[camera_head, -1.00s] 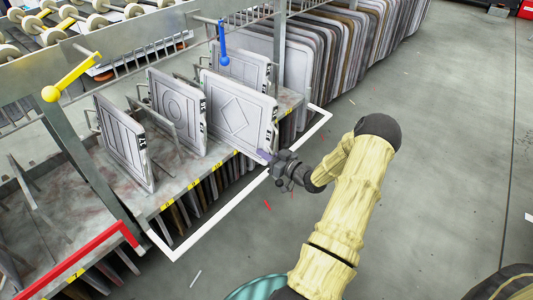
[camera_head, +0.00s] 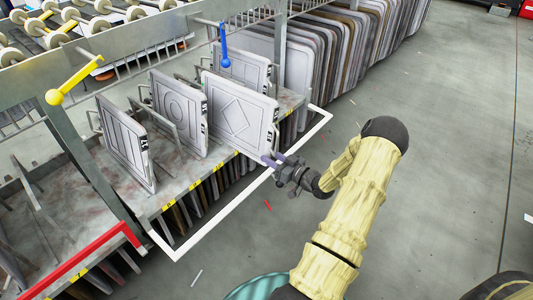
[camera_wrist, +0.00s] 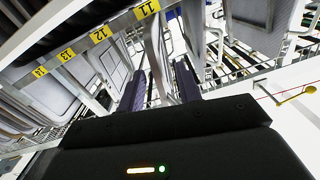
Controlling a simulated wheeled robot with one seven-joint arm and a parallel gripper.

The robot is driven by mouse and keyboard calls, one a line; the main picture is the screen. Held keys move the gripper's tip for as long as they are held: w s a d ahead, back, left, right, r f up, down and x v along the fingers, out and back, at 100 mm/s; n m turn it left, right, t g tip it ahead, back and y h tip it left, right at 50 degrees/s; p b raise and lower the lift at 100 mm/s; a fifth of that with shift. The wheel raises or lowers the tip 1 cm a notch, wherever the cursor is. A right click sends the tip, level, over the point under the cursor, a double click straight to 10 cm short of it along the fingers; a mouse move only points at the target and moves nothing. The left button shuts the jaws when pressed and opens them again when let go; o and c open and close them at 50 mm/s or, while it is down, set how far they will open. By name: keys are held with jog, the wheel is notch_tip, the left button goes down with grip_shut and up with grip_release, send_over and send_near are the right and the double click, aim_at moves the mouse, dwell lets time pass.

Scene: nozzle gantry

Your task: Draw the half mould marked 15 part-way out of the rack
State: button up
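Grey half moulds stand upright in the rack in the head view: one with a diamond (camera_head: 238,118), one with rings (camera_head: 179,112), one with upright ribs (camera_head: 124,143) and another (camera_head: 244,68) behind. Black marks on their edges are too small to read, so I cannot tell which is 15. My gripper (camera_head: 274,160) is open at the lower right corner of the diamond mould; I cannot tell whether they touch. In the wrist view its two dark fingers (camera_wrist: 160,82) are apart, with a pale upright edge seen beyond them and nothing clearly gripped.
Yellow number tags, including 13 (camera_wrist: 67,54) and 11 (camera_wrist: 146,9), line the shelf edge. A white frame bar (camera_head: 225,210) runs along the rack's front. A blue-handled lever (camera_head: 224,52) and a yellow one (camera_head: 68,84) stand above.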

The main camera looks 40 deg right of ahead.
jog(key=p+v, duration=0.4)
jog(key=v, duration=1)
jog(key=shift+s, duration=0.25)
jog(key=shift+a+f, duration=0.1)
